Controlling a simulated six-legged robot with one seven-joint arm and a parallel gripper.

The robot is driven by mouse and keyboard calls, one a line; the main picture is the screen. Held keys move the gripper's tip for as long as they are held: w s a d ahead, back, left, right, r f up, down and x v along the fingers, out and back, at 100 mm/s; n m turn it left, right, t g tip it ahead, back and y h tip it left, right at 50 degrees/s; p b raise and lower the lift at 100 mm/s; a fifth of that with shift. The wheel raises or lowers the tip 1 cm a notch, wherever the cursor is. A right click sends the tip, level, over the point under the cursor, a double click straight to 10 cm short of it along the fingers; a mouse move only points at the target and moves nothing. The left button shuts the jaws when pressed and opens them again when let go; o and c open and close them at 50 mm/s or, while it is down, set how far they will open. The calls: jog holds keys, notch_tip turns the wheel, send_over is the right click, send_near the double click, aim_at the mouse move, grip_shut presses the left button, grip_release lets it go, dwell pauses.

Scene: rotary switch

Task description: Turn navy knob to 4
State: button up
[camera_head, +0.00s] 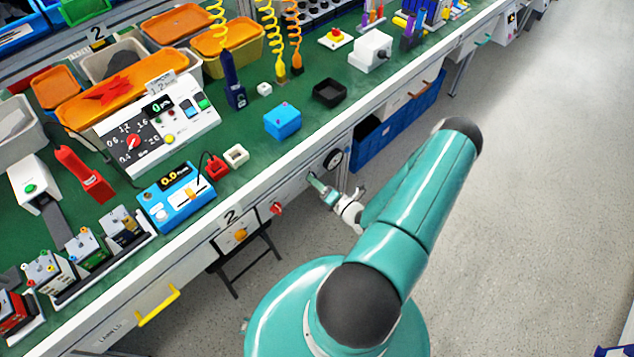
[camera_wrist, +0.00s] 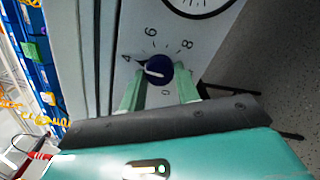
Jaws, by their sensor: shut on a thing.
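The navy knob (camera_wrist: 158,70) sits on a pale dial panel in the wrist view, with the numbers 0, 4, 6 and 8 visible around it. Its white mark points left, close to the 4 (camera_wrist: 127,57); the exact alignment is hard to tell. My gripper (camera_wrist: 160,84) has one pale green finger on each side of the knob and is shut on it. In the head view my gripper (camera_head: 322,187) is at the front panel of the bench, and the knob is hidden there.
A round black-rimmed gauge (camera_head: 333,160) is beside the knob on the panel. A red knob (camera_head: 277,208) and an orange knob (camera_head: 240,234) are further left on the bench front. A dark stool (camera_head: 245,262) stands below.

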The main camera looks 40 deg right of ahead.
dwell(0.4)
jog(key=o, duration=1)
jog(key=shift+c, duration=0.2)
jog(key=shift+s, duration=0.1)
jog(key=s, duration=1.3)
jog(key=shift+s+d, duration=0.15)
jog(key=shift+s, duration=0.2)
